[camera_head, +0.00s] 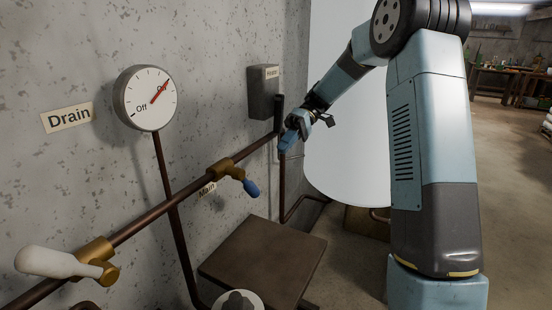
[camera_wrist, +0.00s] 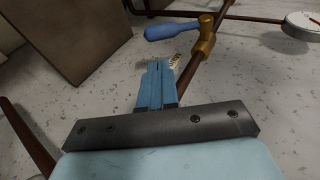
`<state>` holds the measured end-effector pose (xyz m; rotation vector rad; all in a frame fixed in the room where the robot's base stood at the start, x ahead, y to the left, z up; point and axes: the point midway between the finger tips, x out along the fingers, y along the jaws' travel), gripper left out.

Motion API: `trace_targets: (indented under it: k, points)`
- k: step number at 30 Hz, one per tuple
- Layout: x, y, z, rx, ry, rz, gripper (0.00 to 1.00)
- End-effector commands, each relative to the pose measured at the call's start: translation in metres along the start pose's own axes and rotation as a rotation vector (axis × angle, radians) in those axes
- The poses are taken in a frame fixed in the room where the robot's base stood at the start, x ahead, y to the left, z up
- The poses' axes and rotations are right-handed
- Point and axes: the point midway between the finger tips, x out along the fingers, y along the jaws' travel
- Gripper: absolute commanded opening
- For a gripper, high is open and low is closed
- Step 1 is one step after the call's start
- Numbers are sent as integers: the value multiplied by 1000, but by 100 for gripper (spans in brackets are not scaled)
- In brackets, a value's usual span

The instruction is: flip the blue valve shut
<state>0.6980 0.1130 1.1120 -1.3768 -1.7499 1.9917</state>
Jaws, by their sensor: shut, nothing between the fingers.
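The blue valve handle (camera_head: 250,187) sits on a brass valve body (camera_head: 228,169) on the brown wall pipe, by the "Main" label (camera_head: 207,190). It points down and to the right, out from the pipe. In the wrist view the blue handle (camera_wrist: 172,30) reaches left from the brass body (camera_wrist: 205,38), at an angle across the pipe. My gripper (camera_head: 288,147) is shut and empty, right of the handle and apart from it in the head view. In the wrist view the shut fingertips (camera_wrist: 159,64) are below the handle, with a gap visible.
A white-handled valve (camera_head: 52,262) is on the pipe at the lower left, below the "Drain" label (camera_head: 68,117). A brown plate (camera_head: 262,255) lies below the blue handle. A large white tank (camera_head: 345,170) stands behind my arm.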

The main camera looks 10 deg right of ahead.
Motion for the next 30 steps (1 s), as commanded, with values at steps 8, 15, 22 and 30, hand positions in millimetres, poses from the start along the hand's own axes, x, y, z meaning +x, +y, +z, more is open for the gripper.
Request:
trace_targets:
  k: [8,15,22,30]
  points:
    - [-18,-1,0,1,1,1,0]
    - [-19,-1,0,1,1,0,0]
    - [-17,-10,6,24,-1,42,0]
    - [-4,-50,40,154,9,260,0]
